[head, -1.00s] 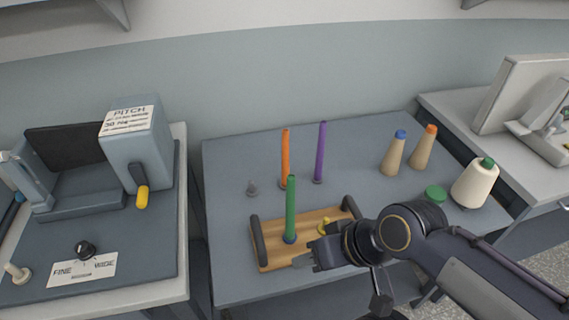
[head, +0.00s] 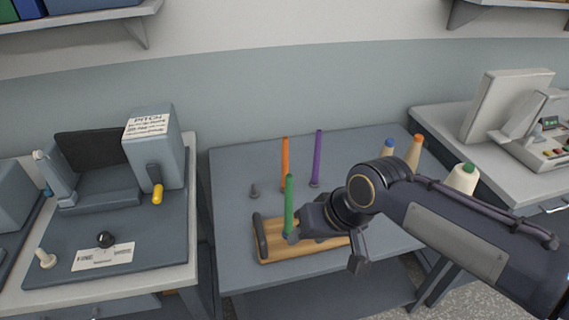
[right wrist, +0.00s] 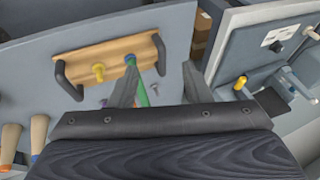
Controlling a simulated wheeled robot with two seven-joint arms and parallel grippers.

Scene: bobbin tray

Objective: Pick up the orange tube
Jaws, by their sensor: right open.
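The orange tube (head: 285,160) stands upright on the grey table, behind the wooden tray (head: 275,256) and left of the purple tube (head: 318,155). A green tube (head: 290,200) stands on the tray, in front of the orange one. My right gripper (head: 297,235) is low over the tray beside the green tube's lower part, with nothing visibly held. In the right wrist view its open fingers (right wrist: 160,70) are spread, and the green tube (right wrist: 142,92) shows near the left finger. My left gripper is not in view.
Cones with blue (head: 389,144) and orange (head: 416,150) tops and a cream spool (head: 461,180) stand at the table's right, partly behind my arm. A machine (head: 150,150) occupies the left bench.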

